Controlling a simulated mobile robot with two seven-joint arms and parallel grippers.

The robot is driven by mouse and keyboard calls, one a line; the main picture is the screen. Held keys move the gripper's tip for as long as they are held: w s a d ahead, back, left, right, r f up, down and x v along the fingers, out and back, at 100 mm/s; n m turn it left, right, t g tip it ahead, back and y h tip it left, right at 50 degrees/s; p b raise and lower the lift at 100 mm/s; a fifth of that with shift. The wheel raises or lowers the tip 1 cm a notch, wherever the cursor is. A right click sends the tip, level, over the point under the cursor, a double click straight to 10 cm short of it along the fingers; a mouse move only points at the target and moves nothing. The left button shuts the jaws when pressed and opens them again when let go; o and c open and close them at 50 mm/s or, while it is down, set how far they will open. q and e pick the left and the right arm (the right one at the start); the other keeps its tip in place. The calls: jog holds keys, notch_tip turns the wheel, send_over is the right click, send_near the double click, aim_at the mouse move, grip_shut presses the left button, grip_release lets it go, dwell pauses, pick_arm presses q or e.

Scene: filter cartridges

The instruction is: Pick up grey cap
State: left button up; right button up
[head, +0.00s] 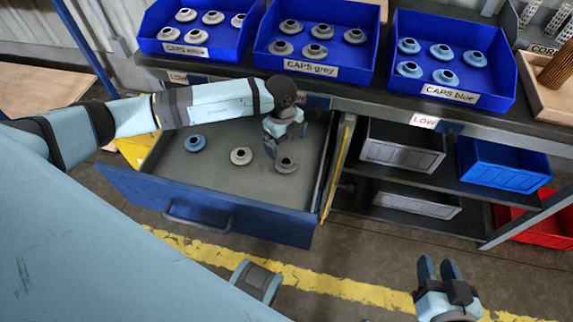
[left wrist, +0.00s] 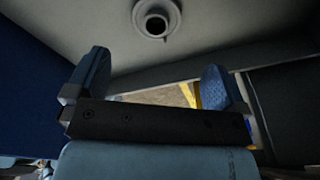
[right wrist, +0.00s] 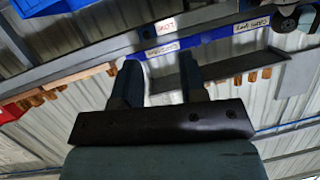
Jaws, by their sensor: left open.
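An open drawer (head: 225,190) holds three round caps with dark centre holes. A blue cap (head: 195,143) is at the left, a pale cap (head: 241,155) in the middle and a darker grey cap (head: 286,163) at the right. My left gripper (head: 283,144) is open and empty above the drawer, just behind the grey cap in the picture. In the left wrist view one greyish cap (left wrist: 157,18) lies beyond the open fingers, apart from them. My right gripper (head: 439,270) is open and empty, out in front of the shelves.
Blue bins on the bench hold more caps: one at the left (head: 152,45), one labelled grey (head: 262,50) and one labelled blue (head: 400,82). The bench edge overhangs the drawer's back.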

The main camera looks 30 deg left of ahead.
aim_at(286, 161)
pick_arm(q)
jog(key=f, duration=0.3)
jog(key=shift+d, duration=0.2)
jog(key=shift+s+f+b, duration=0.1)
jog(key=shift+f+b, duration=0.25)
jog(key=shift+b, duration=0.05)
jog(key=f, duration=0.1)
jog(key=f+b, duration=0.1)
jog(key=f, duration=0.1)
jog(key=shift+s+a+f, duration=0.15)
jog(key=shift+s+f, duration=0.1)
jog(key=shift+f, duration=0.1)
jog(key=shift+f+b, duration=0.3)
jog(key=shift+f, duration=0.05)
jog(key=c, duration=1)
pick_arm(e)
jog(key=r, duration=0.1)
jog(key=w+a+r+t+y, duration=0.1)
jog(key=r, duration=0.1)
jog(key=a+r+t, duration=0.1)
jog(key=shift+w+a+r+y, duration=0.1)
jog(key=shift+w+r+y, duration=0.05)
jog(key=shift+r+y, duration=0.2)
